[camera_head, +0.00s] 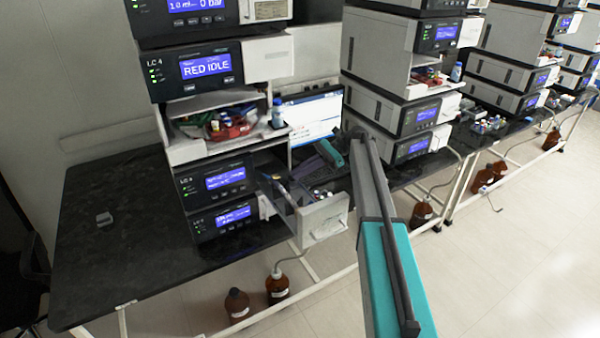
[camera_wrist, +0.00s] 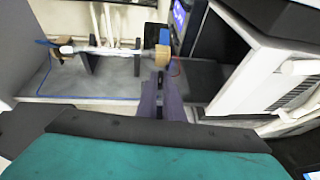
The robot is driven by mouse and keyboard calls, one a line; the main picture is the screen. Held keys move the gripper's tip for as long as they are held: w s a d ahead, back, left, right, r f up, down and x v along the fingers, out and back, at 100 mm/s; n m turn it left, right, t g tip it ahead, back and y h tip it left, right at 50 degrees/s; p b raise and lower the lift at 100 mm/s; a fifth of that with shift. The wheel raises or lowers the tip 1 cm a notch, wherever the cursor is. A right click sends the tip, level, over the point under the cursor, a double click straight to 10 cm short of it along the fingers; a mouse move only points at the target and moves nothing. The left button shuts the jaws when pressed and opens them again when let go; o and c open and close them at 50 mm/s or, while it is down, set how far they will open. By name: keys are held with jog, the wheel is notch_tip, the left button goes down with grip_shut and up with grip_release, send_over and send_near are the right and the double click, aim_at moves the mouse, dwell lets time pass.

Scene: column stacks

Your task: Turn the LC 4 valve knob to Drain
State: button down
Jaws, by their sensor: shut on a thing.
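The LC 4 stack stands at the left in the head view, with its LC 4 screen (camera_head: 205,66) reading RED IDLE. My gripper (camera_wrist: 160,80) is shut in the wrist view, its dark fingers reaching up to a tan knob-like part (camera_wrist: 163,56) at the end of a pale column (camera_wrist: 100,49). The fingertips are on this part, which I take as the valve knob. Its markings and pointer position cannot be read. In the head view, my arm reaches to the open compartment (camera_head: 322,217) at the stack's lower right; the fingers are not clear there.
Dark clips (camera_wrist: 88,60) and blue tubing lie beside the column. A white instrument housing (camera_wrist: 250,70) stands close on the right in the wrist view. Brown bottles (camera_head: 237,305) stand on the floor. The black bench (camera_head: 110,230) is mostly clear at left.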

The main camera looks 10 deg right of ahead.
jog(key=c, duration=1.9)
grip_release()
jog(key=shift+r, duration=0.1)
jog(key=r+b, duration=0.1)
jog(key=s+r+b, duration=0.1)
jog(key=r, duration=0.1)
jog(key=shift+s+r, duration=0.1)
jog(key=shift+s, duration=0.1)
jog(key=shift+s+r, duration=0.15)
jog(key=shift+s, duration=0.45)
jog(key=shift+s+r, duration=0.15)
jog(key=shift+s, duration=0.45)
jog(key=shift+s+a+r+p, duration=0.15)
jog(key=shift+s+p, duration=0.75)
jog(key=shift+s, duration=0.7)
jog(key=shift+s+r+p, duration=0.15)
jog(key=shift+s+p, duration=0.7)
jog(key=shift+s, duration=0.7)
jog(key=shift+s+a+r+p, duration=0.15)
jog(key=shift+s+p, duration=0.75)
jog(key=shift+s, duration=0.7)
jog(key=shift+s+p, duration=0.45)
jog(key=shift+s, duration=0.95)
